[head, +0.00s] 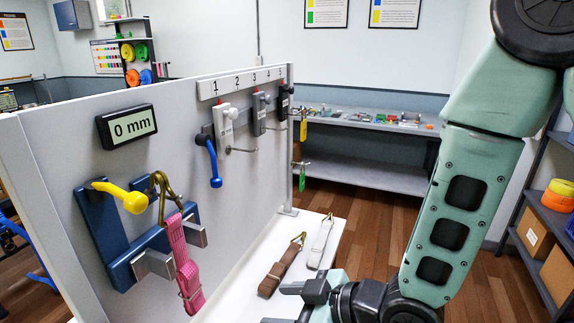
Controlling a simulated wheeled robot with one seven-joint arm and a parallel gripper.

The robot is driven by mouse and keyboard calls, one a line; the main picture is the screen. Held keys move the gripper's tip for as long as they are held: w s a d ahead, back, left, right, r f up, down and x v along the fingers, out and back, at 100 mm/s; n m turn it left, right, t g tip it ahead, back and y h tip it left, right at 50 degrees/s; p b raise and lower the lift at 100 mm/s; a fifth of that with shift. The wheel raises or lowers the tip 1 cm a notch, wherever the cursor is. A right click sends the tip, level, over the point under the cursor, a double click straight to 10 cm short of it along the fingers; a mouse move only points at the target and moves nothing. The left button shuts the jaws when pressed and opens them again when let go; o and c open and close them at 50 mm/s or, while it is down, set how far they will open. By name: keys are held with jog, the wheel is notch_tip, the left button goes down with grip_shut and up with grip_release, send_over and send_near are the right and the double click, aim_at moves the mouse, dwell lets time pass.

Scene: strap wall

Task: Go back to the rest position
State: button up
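My gripper (283,304) is low in the head view, above the white ledge. Its two fingers point left, apart, with bare white ledge between them, and it holds nothing. My arm comes down from the upper right to it. On the grey wall panel (150,185), a pink strap (188,265) with a brass hook hangs at a blue bracket (110,240) with a yellow-handled lever (122,196). A brown strap (280,270) and a white strap (320,243) lie on the ledge, just beyond my gripper.
The panel carries a display (128,126) reading "0 mm", a blue-handled lever (214,163) and numbered hook stations (240,82). A grey bench (370,124) stands at the back. Shelves with boxes (536,230) stand at the right. Wooden floor (385,220) is clear between.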

jog(key=s+d+r+m+g+h+b, duration=0.1)
jog(key=s+d+r+m+g+h, duration=0.1)
jog(key=s+d+h, duration=0.3)
jog(key=s+d+r+m+g+h+b, duration=0.1)
jog(key=s+d+r+m+g+h, duration=0.2)
jog(key=s+d+h, duration=0.2)
jog(key=s+d, duration=0.3)
jog(key=d, duration=0.1)
jog(key=shift+s+d+m+b, duration=0.2)
jog(key=shift+d+m+b, duration=0.1)
jog(key=shift+m, duration=0.1)
jog(key=shift+a, duration=0.15)
